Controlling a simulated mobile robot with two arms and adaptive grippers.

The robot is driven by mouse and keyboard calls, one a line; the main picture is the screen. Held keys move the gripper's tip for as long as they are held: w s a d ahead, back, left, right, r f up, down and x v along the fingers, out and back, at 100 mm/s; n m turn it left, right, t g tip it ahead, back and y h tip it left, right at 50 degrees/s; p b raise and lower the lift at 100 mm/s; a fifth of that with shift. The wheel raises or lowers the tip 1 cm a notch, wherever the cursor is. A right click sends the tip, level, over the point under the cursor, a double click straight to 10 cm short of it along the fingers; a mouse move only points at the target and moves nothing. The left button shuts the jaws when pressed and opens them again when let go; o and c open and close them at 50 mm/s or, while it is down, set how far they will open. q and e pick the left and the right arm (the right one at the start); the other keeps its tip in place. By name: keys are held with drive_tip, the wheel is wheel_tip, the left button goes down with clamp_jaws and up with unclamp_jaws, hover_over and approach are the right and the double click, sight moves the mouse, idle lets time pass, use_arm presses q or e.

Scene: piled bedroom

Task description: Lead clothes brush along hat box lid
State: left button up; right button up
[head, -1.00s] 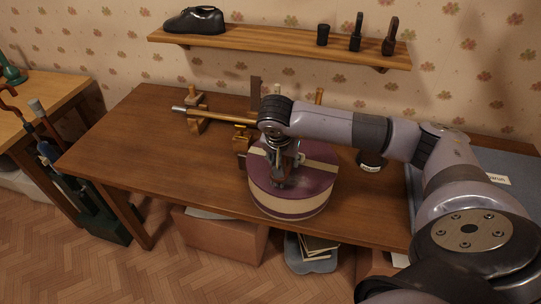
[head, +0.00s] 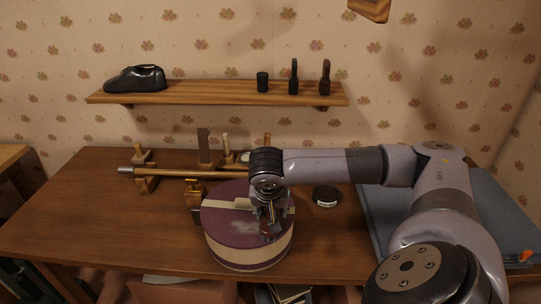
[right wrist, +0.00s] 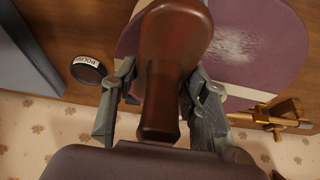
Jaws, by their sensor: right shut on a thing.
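The hat box (head: 248,250) stands on the wooden table, with a purple lid (head: 222,222), a cream strip across it and a pale dusty patch (head: 243,227). The lid also shows in the right wrist view (right wrist: 275,25). My right gripper (head: 268,222) is over the lid's right part, pointing down. It is shut on the clothes brush, whose brown wooden handle (right wrist: 172,60) lies between the two fingers in the right wrist view. The brush's bristles are hidden, so I cannot tell whether they touch the lid. My left gripper is not in view.
A round dark polish tin (head: 326,196) is right of the box. A wooden stand with a rod (head: 165,173) is behind left. A blue-grey flat item (head: 375,215) lies at right. A shelf (head: 220,93) holds a black shoe (head: 135,79). The table's left part is clear.

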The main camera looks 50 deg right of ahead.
drive_tip(key=shift+f, duration=0.1)
drive_tip(key=shift+f, duration=0.7)
drive_tip(key=shift+f, duration=0.2)
drive_tip(key=w+a, duration=0.2)
drive_tip(key=w, duration=0.1)
drive_tip(key=w+a, duration=0.3)
drive_tip(key=w, duration=0.1)
drive_tip(key=w+a, duration=0.2)
drive_tip(key=w, duration=0.1)
drive_tip(key=shift+w+a, duration=0.2)
drive_tip(key=shift+a, duration=0.2)
drive_tip(key=shift+r, duration=1.2)
drive_tip(key=shift+d, duration=0.1)
drive_tip(key=o, duration=0.8)
clamp_jaws()
